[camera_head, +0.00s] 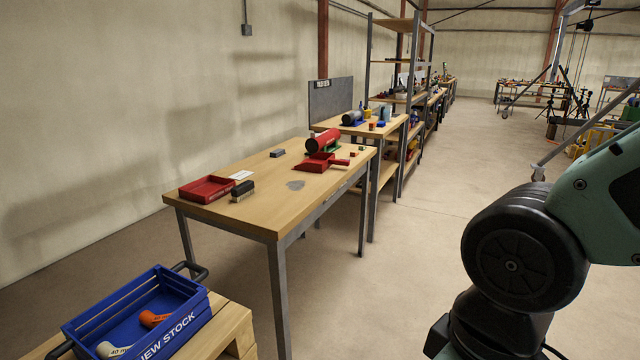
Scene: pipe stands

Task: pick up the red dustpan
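The red dustpan (315,163) lies on the wooden workbench (230,211), toward its far right part. Its pan is to the left and its short handle points right, toward the bench's right edge. A red cylinder (323,141) sits just behind it, and I cannot tell whether the two touch. My arm stands at the right of the view, well apart from the bench. My gripper is outside the picture.
The bench also holds a red tray (207,189), a dark brush or block (242,191), a white card (241,175) and a small grey-blue block (277,153). A blue crate (137,312) stands at front left. Open floor (400,270) lies right of the bench.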

